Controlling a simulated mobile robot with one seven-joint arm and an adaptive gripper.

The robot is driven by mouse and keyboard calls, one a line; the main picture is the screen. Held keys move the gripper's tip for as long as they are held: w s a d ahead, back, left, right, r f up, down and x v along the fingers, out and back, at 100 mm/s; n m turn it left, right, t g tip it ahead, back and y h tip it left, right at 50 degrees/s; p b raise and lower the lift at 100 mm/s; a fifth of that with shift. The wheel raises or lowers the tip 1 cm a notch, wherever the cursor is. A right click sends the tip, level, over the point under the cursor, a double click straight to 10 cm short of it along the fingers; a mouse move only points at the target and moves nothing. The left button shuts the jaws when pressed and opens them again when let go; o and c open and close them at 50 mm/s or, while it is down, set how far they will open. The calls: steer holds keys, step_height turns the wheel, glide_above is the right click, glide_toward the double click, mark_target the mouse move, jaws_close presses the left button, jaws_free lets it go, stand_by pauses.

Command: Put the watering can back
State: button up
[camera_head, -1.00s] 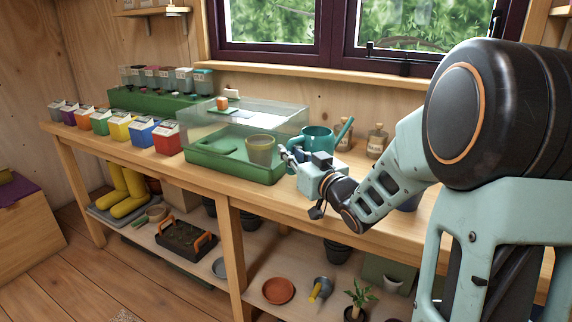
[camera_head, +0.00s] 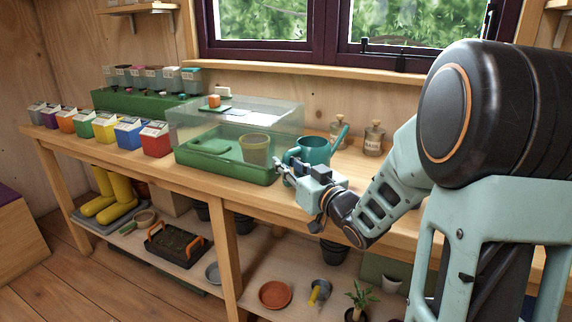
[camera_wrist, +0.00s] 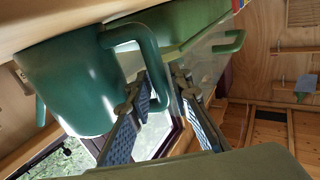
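The teal watering can (camera_head: 314,150) stands upright on the wooden bench, just right of the clear-lidded green propagator, its spout pointing up to the right. In the wrist view the can's body (camera_wrist: 68,85) fills the left and its loop handle (camera_wrist: 150,62) reaches toward my fingers. My gripper (camera_head: 283,168) is at the handle side of the can. In the wrist view my gripper (camera_wrist: 163,82) has its two fingers apart, with the handle's outer bar between or just beyond them. I cannot tell whether either finger touches it.
The propagator (camera_head: 228,150), with a pot inside, stands close to the left of my gripper. Two glass bottles (camera_head: 373,138) stand behind the can on the right. Several coloured seed boxes (camera_head: 130,133) line the bench at left. A lower shelf holds pots and a trug (camera_head: 178,245).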

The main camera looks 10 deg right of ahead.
steer(key=shift+o, duration=0.8)
steer(key=shift+r, duration=0.2)
steer(key=v, duration=1.2)
